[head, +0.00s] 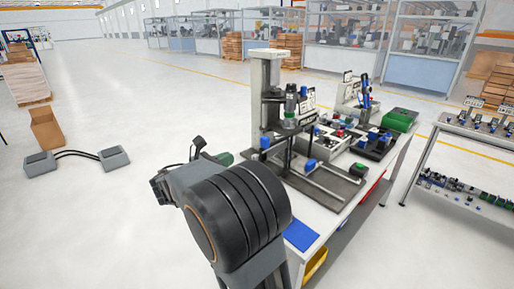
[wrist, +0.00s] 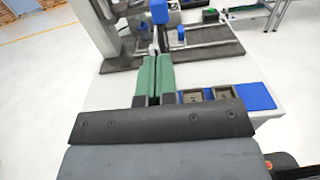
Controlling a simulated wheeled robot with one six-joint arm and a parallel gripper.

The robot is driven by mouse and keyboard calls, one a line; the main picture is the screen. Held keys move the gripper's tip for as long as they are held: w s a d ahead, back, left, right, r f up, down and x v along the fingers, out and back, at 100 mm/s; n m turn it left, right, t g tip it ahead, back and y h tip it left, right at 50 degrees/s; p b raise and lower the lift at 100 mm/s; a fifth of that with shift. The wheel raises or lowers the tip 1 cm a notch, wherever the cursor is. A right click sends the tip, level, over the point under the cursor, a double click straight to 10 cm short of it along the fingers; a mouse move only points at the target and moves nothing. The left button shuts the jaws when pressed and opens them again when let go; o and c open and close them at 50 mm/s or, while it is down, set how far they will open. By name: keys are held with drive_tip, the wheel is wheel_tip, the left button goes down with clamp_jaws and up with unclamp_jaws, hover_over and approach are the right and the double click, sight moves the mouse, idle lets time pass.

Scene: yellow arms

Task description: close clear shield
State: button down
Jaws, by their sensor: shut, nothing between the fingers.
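A bench machine with a grey column (head: 270,95) and a dark base plate (head: 325,183) stands on the white table (head: 330,212). A blue-handled part (head: 309,166) sits on its base; blue parts (wrist: 160,12) also show at the machine in the wrist view. I cannot make out the clear shield's outline with certainty in either view. My gripper has green fingers (wrist: 152,78), which lie together with nothing between them. In the head view my gripper (head: 224,158) is partly hidden behind my arm, left of the machine.
A blue pad (wrist: 255,96) and small dark trays (wrist: 205,95) lie on the table right of my fingers. A second machine (head: 350,95), blue parts and a green box (head: 400,119) stand farther back. The floor left of the table is open, with a pedal (head: 114,157).

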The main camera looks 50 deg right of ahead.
sight(263, 142)
drive_tip(key=d, duration=0.4)
drive_tip(key=d+p, duration=0.1)
drive_tip(key=d, duration=0.3)
drive_tip(key=s+d, duration=0.1)
drive_tip(key=d, duration=0.3)
drive_tip(key=shift+d, duration=0.4)
